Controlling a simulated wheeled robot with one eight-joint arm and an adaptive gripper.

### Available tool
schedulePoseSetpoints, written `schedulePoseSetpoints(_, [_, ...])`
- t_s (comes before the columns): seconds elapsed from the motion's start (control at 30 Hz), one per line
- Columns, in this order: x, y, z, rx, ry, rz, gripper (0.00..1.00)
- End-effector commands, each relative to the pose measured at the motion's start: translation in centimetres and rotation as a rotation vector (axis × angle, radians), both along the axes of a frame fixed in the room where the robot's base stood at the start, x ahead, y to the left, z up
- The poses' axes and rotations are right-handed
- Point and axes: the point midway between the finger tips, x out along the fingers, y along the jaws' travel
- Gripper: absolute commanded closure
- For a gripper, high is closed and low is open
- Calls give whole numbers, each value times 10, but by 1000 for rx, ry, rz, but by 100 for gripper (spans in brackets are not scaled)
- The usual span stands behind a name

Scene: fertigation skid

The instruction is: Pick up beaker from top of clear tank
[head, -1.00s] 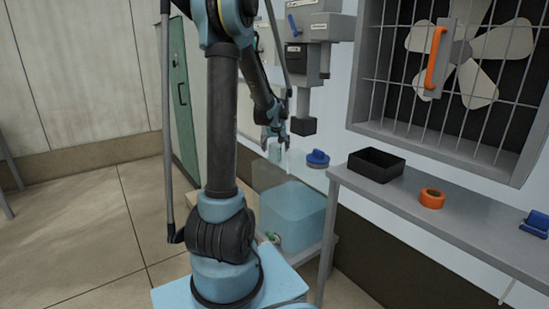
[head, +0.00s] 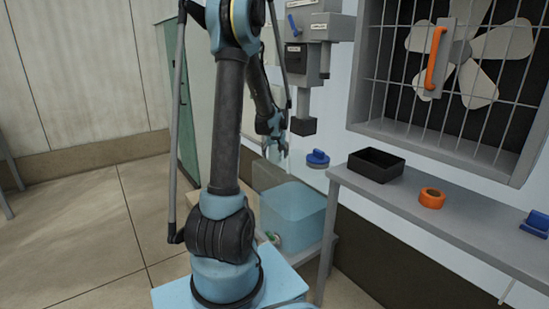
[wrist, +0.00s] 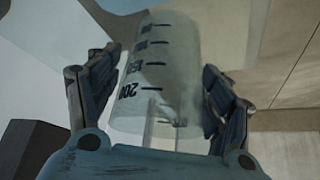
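The clear beaker (wrist: 160,75) with black volume marks fills the middle of the wrist view, between the two fingers of my gripper (wrist: 163,95). Both fingers press against its sides, so the gripper looks shut on it. In the head view my gripper (head: 272,140) is small and far off, above the back of the clear tank (head: 292,212). The beaker is faint there and hard to make out. The tank is a see-through bluish box on a low stand, partly behind my arm.
A blue round object (head: 317,158) sits just right of my gripper near the wall. Grey control boxes (head: 318,28) hang above. A grey bench (head: 440,215) at right holds a black bin (head: 376,164) and orange tape roll (head: 432,197). Open floor lies left.

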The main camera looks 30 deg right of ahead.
Motion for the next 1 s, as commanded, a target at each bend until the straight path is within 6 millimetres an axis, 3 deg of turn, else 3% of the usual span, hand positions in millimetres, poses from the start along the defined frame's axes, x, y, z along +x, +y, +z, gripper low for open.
schedulePoseSetpoints(0.03, [0,0,0,0,0,0,45])
schedulePoseSetpoints(0.13, [0,0,0,0,0,0,67])
schedulePoseSetpoints(0.57, [0,0,6,0,0,0,68])
schedulePoseSetpoints(1.0, [0,0,73,0,0,0,68])
